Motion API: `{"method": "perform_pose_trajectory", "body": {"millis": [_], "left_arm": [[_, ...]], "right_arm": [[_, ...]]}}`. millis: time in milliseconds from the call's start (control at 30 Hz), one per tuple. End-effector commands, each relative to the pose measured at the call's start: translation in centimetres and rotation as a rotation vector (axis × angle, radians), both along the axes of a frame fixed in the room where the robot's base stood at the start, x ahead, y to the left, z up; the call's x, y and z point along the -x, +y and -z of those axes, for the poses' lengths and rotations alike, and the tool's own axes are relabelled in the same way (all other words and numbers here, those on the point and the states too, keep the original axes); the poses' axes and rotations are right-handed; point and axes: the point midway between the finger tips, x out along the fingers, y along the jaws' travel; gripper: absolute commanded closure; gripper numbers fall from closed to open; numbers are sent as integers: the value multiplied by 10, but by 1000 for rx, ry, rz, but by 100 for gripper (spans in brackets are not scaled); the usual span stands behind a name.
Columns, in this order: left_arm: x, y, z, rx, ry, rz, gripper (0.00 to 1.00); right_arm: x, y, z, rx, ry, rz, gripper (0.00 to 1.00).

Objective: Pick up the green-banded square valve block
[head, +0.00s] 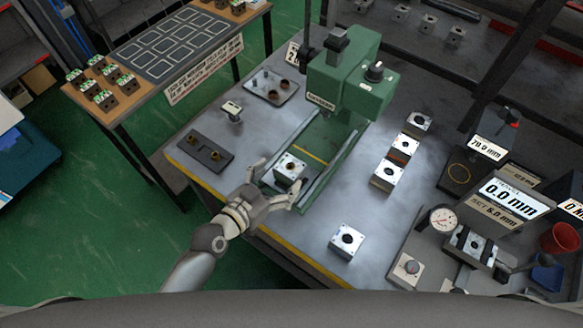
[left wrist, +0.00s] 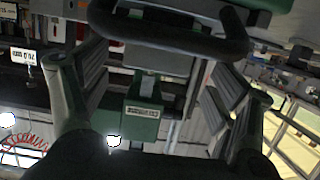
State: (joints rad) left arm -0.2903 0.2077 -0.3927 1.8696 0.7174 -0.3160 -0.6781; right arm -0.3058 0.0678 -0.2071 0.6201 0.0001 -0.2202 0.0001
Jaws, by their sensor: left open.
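A square valve block (head: 290,168) with a light top and a dark round hole sits in the bed of the green press (head: 352,82). Its side shows a greenish tint, but I cannot be sure that this is a band. My left gripper (head: 277,181) is open and empty at the near side of this block, with its fingers spread toward it. In the left wrist view, the two fingers (left wrist: 155,105) stand wide apart with the press's green part (left wrist: 140,122) beyond them. No block shows clearly there. My right gripper is not in view.
More square blocks stand right of the press: one near the front (head: 347,240), several in a row behind, including an orange-banded one (head: 404,147). A dark fixture plate (head: 205,151) lies left. Gauges and a display (head: 514,199) crowd the right. The press's rails flank its bed.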

Motion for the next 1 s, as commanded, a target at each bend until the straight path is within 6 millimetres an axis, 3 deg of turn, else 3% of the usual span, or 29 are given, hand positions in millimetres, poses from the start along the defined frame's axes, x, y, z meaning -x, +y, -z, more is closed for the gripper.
{"method": "perform_pose_trajectory", "body": {"millis": [400, 733, 1000], "left_arm": [[-37, -30, 6, 0, -1, -1, 18], [-41, -33, 10, -2, 0, -1, 18], [-41, -33, 10, -1, 1, -1, 51]], "right_arm": [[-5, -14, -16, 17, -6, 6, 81], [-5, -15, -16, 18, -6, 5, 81], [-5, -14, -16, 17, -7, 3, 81]]}}
